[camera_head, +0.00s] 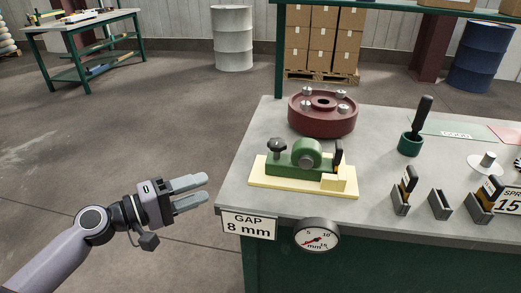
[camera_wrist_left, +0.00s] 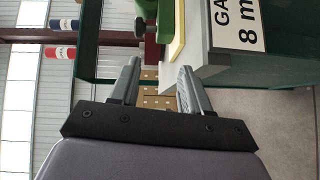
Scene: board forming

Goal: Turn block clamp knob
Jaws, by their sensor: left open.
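A green block clamp (camera_head: 300,158) is mounted on a pale yellow base (camera_head: 285,184) near the left front corner of the bench. Its dark star-shaped knob (camera_head: 277,146) stands on the left end of the clamp. My left gripper (camera_head: 206,190) is open and empty, left of the bench edge and apart from the clamp and knob. In the left wrist view, its two grey fingers (camera_wrist_left: 158,80) point toward the bench corner, and part of the green clamp (camera_wrist_left: 166,20) shows beyond them. My right gripper is not in view.
A dark red round flange (camera_head: 322,116) sits behind the clamp. A "GAP 8 mm" sign (camera_head: 249,226) and a dial gauge (camera_head: 317,236) are on the bench's front. Grey holders (camera_head: 440,205) and a green cup (camera_head: 410,145) stand to the right. Open floor lies left of the bench.

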